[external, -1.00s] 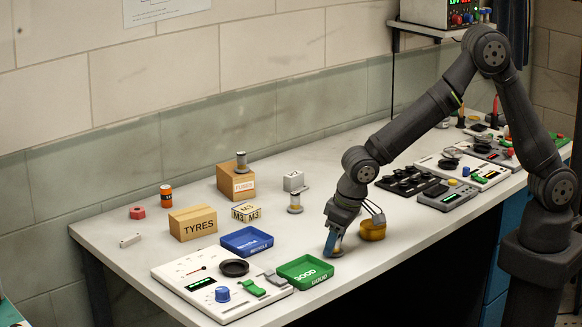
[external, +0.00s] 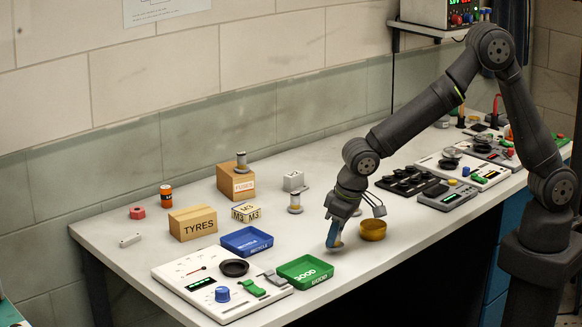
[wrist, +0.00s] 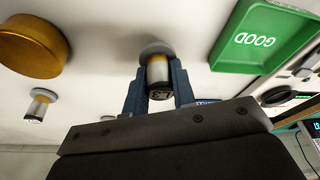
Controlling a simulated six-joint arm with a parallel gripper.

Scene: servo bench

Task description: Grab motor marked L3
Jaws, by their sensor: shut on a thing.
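The motor marked L3 (wrist: 158,73) shows in the wrist view as a pale and yellowish cylinder with a dark end bearing the label, and a grey disc at its far end. My gripper (wrist: 155,85) has one blue-grey finger on each side of it and is shut on it. In the external view my gripper (external: 334,240) points down near the front of the bench, right of the green tray; the motor is mostly hidden there by the fingers. A similar motor (external: 295,202) stands farther back, and another (external: 241,162) stands on the fuses box.
The green GOOD tray (external: 306,283) and blue recycle tray (external: 246,254) lie left of my gripper. A brass-coloured round dish (external: 373,230) is close on its right. The tyres box (external: 193,224), M3 blocks (external: 245,213) and a control panel (external: 170,274) are farther left.

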